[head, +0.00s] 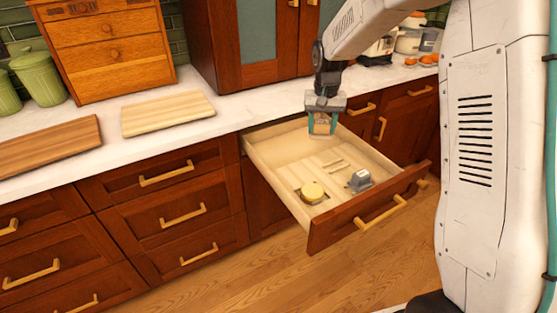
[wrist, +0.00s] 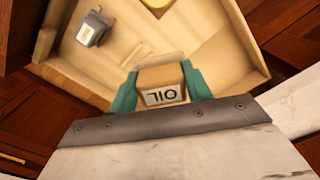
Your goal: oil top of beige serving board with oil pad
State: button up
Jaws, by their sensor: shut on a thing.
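The beige serving board (head: 168,112) lies flat on the white counter, left of the open drawer. My gripper (head: 321,124) is above the back part of the drawer. In the wrist view, its teal fingers (wrist: 158,88) are shut on the oil pad (wrist: 160,77), a tan block with a white label reading OIL. The pad also shows small between the fingers in the head view (head: 321,129). The board is apart from the gripper and does not show in the wrist view.
The open drawer (head: 365,216) holds a round yellow item (head: 313,192) and a grey item (head: 359,180). A brown board (head: 48,146) lies left of the beige one. A wooden drawer box (head: 105,50) and green canisters (head: 38,75) stand behind. A tall cabinet (head: 250,45) stands on the counter.

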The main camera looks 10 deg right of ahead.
jog(key=shift+s+a+f+n, duration=0.6)
jog(key=shift+s+f+n, duration=0.45)
jog(key=shift+s+f, duration=0.8)
jog(key=shift+s+a+f+n, duration=0.65)
jog(key=shift+s+f+n, duration=0.55)
jog(key=shift+f, duration=1.15)
jog(key=shift+s+a+f+n, duration=0.6)
jog(key=shift+s+f+n, duration=0.35)
jog(key=shift+s+f, duration=0.95)
jog(key=shift+w+f, duration=0.15)
jog(key=shift+f, duration=0.6)
jog(key=shift+r, duration=0.1)
notch_tip(320, 180, up, 7)
